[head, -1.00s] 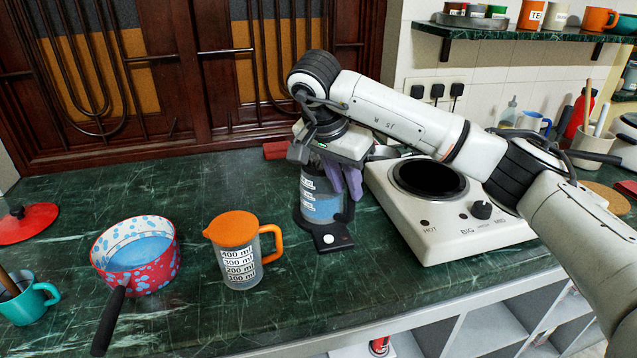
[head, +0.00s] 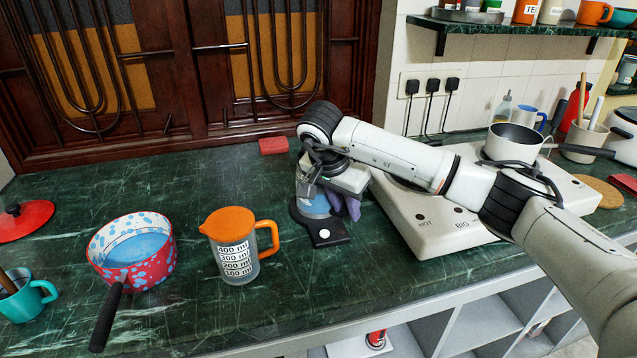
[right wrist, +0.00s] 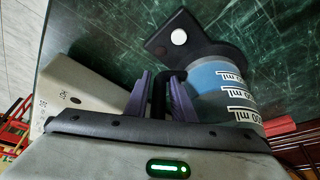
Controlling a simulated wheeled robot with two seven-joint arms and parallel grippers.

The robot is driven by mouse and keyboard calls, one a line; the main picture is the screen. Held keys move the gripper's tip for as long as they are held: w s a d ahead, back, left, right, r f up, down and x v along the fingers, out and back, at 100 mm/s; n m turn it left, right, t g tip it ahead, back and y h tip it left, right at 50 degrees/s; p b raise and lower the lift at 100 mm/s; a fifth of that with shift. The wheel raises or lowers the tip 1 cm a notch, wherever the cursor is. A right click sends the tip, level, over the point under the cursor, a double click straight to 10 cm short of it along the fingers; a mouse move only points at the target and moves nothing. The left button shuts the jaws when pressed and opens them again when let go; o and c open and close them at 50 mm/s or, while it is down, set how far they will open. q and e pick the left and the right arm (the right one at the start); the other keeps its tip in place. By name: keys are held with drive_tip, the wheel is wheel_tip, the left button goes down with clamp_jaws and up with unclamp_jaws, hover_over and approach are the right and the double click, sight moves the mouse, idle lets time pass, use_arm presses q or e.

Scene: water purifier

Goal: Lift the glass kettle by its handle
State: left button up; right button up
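The glass kettle (head: 314,205) stands upright on its black base (head: 328,233) at mid-counter, partly hidden by my right gripper in the head view. In the right wrist view the kettle (right wrist: 222,82) shows blue water and ml markings. Its black handle (right wrist: 159,98) lies between the purple fingers of my right gripper (right wrist: 161,92). The fingers are spread, one on each side of the handle, as wide apart as before. The gripper (head: 345,206) is low beside the kettle in the head view. My left gripper is not in view.
An orange-lidded measuring jug (head: 236,258) and a red-blue pot (head: 135,255) stand to the left. A white stove (head: 425,215) with a saucepan (head: 514,143) is close on the right. A red block (head: 273,145) lies behind the kettle. The front counter is clear.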

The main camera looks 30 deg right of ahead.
clamp_jaws()
idle(1.1)
drive_tip(key=shift+w+r, duration=0.1)
